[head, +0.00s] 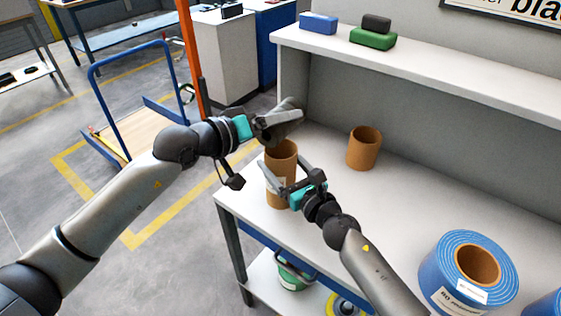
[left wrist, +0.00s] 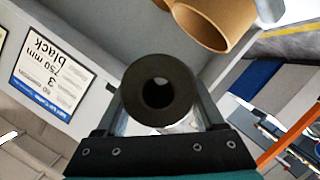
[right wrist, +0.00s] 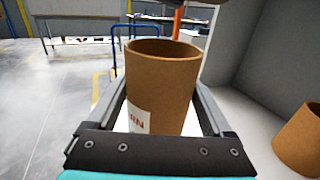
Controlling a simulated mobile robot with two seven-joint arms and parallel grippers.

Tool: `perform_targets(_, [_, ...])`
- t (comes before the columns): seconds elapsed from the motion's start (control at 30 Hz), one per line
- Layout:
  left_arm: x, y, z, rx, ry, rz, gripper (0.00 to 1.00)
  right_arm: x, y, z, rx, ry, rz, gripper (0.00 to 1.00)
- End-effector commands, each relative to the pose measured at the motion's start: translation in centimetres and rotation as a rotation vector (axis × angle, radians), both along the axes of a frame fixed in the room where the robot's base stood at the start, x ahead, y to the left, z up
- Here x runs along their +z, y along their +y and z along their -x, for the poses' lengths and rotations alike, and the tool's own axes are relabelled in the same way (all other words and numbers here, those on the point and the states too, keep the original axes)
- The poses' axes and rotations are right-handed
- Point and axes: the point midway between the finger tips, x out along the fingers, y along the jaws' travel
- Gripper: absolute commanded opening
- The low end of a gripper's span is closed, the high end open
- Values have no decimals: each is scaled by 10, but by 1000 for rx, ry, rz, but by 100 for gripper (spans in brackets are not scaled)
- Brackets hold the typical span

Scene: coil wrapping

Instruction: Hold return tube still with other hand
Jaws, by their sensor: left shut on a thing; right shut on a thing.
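The return tube (head: 282,158), a brown cardboard tube with a white label, stands upright at the near left corner of the bench. My right gripper (head: 286,184) is shut around its sides, and the right wrist view shows the tube (right wrist: 163,85) between both fingers, with part of a label reading "RN". My left gripper (head: 284,120) is above the tube. It is shut on a dark hollow cylinder (left wrist: 160,112), seen end-on in the left wrist view. The tube's open rim (left wrist: 222,45) shows near the top of that view, apart from the cylinder.
A second brown tube (head: 364,148) stands on the bench (head: 330,215) to the right. A blue roll (head: 440,275) with a brown core lies at the front right. Blue (head: 318,23) and green (head: 372,39) items sit on the shelf behind. The bench middle is clear.

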Motion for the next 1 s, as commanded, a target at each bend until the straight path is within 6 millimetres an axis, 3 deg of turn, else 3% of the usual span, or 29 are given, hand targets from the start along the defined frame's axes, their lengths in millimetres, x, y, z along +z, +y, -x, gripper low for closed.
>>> perform_targets(0.4, [-26,0,0,0,-2,2,4,0,0,0,0,1,1,27])
perform_targets(0.7, [-27,0,0,0,-3,2,4,0,0,0,0,1,1,27])
perform_targets(0.73, [-27,0,0,0,-3,2,71,0,0,0,0,1,1,27])
perform_targets(1.0, [-28,0,0,1,-1,0,100,0,0,0,0,1,1,27])
